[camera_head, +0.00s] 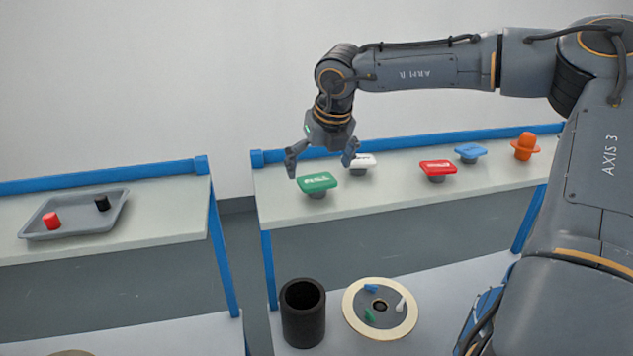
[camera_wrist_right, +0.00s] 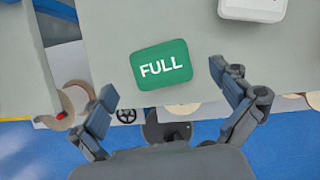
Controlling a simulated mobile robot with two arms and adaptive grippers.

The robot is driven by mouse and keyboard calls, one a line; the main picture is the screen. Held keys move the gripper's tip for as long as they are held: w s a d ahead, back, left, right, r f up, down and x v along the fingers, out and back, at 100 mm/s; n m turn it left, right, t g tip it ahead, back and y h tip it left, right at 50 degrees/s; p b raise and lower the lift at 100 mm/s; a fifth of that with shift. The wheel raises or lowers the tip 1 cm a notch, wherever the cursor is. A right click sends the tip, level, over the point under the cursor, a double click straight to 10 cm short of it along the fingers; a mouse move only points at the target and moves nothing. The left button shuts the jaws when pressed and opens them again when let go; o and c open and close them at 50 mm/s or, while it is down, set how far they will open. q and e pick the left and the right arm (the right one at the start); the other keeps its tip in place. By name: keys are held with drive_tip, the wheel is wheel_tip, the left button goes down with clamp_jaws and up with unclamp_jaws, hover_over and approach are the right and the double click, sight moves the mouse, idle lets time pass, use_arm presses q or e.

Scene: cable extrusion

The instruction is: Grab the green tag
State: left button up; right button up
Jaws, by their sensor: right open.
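The green tag (camera_head: 317,182) is a flat plate with white lettering on a small grey base, near the front left of the right-hand table. In the right wrist view the green tag (camera_wrist_right: 161,66) reads "FULL" and lies just beyond and between the spread fingers. My right gripper (camera_head: 322,165) hangs pointing down above the green tag, open and empty. Its two fingers also show in the right wrist view (camera_wrist_right: 165,80), apart from the tag. My left gripper is not in view.
A white tag (camera_head: 362,161) stands close behind the green one. A red tag (camera_head: 437,168), a blue tag (camera_head: 469,150) and an orange object (camera_head: 524,147) stand farther right. A grey tray (camera_head: 88,226) with red and black pieces lies on the left table. A black cylinder (camera_head: 303,314) stands below.

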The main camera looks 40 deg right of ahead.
sight(317, 180)
drive_tip(key=p+x, duration=0.1)
drive_tip(key=x, duration=0.2)
drive_tip(key=shift+f+p, duration=0.3)
drive_tip(key=shift+p, duration=0.05)
drive_tip(key=shift+w+d+f, duration=0.1)
drive_tip(key=shift+w+f, duration=0.15)
drive_tip(key=shift+f, duration=0.15)
drive_tip(key=shift+s, duration=0.1)
drive_tip(key=c, duration=1.3)
